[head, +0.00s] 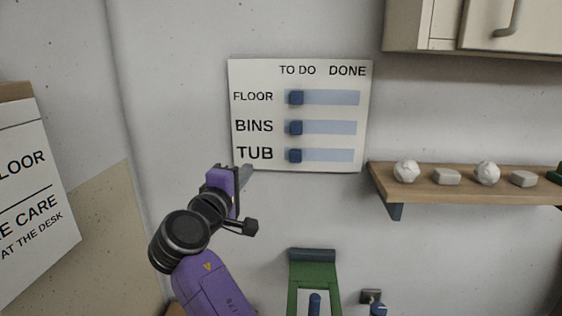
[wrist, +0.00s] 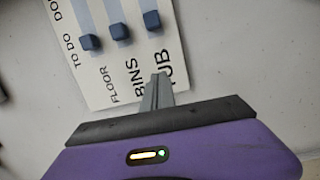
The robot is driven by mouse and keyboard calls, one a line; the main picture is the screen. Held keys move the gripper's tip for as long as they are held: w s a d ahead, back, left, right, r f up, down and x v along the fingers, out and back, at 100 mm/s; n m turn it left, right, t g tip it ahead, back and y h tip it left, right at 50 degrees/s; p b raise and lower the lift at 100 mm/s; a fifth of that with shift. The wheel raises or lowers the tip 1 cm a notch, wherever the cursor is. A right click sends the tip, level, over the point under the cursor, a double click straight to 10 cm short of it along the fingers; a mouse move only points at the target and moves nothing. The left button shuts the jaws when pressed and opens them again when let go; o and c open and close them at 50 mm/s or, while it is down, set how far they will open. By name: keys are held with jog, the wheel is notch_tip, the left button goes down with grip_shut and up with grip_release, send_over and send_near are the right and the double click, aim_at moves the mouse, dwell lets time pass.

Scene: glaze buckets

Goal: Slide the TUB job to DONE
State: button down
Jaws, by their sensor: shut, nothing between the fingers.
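The white job board (head: 300,80) hangs on the wall in the head view, with TO DO on the left and DONE on the right. Its FLOOR slider (head: 296,97), BINS slider (head: 295,127) and TUB slider (head: 295,156) are blue knobs, all at the TO DO end of their pale blue tracks. My gripper (head: 246,171) is shut and empty, just below the TUB label and to the left of the TUB slider. In the wrist view the fingertips (wrist: 159,82) point at the board's lettering, apart from the TUB slider (wrist: 152,20).
A wooden shelf (head: 470,190) with several pale objects juts out right of the board. A cabinet (head: 480,25) hangs above it. A green frame (head: 313,275) stands below the board. A lettered sign (head: 35,190) is at far left. Bare wall lies between board and cabinet.

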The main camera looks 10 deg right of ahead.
aim_at(296, 156)
jog(key=shift+s+d+f, duration=0.2)
jog(key=shift+s+d, duration=0.1)
jog(key=shift+d, duration=0.2)
jog(key=p+x, duration=0.1)
jog(key=x, duration=0.9)
jog(key=shift+d, duration=0.15)
jog(key=d, duration=0.1)
jog(key=s+d+p, duration=0.1)
jog(key=shift+d, duration=0.35)
jog(key=shift+s+d, duration=0.1)
jog(key=shift+d, duration=0.5)
